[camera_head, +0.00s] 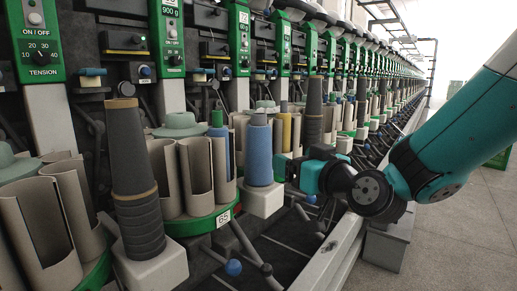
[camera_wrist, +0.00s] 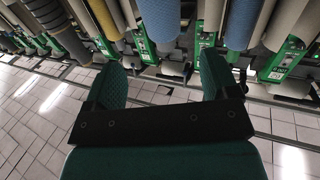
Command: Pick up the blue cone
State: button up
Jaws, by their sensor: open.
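The blue cone (camera_head: 259,152) stands upright on a white block (camera_head: 262,198) on the front of the winder in the head view. My gripper (camera_head: 286,168) is just right of it, close to its lower part. Whether they touch cannot be told from this view. In the wrist view my gripper (camera_wrist: 160,65) has its two green fingers wide apart with nothing between them. A blue package (camera_wrist: 160,20) lies ahead of the gap, beyond the fingertips. Another blue package (camera_wrist: 242,22) is to its right. The tops of both are cut off.
A tall dark grey cone (camera_head: 136,180) stands on a white block nearer the head camera. Beige cans (camera_head: 196,175) and a blue bobbin with a green top (camera_head: 219,150) are behind the blue cone. A yellow package (camera_head: 283,132) is farther along.

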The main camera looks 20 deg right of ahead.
aim_at(265, 144)
jog(key=p+x, duration=0.4)
jog(key=p, duration=0.1)
jog(key=p+x, duration=0.5)
jog(key=shift+w+r, duration=0.2)
jog(key=shift+w, duration=0.15)
jog(key=shift+w+f, duration=0.15)
jog(key=shift+w, duration=0.2)
jog(key=p+x, duration=0.4)
jog(key=p, duration=0.1)
jog(key=shift+w+a, duration=0.15)
jog(key=shift+a, duration=0.1)
jog(key=shift+w+f+p, duration=0.15)
jog(key=shift+w+p, duration=0.2)
jog(key=c, duration=0.7)
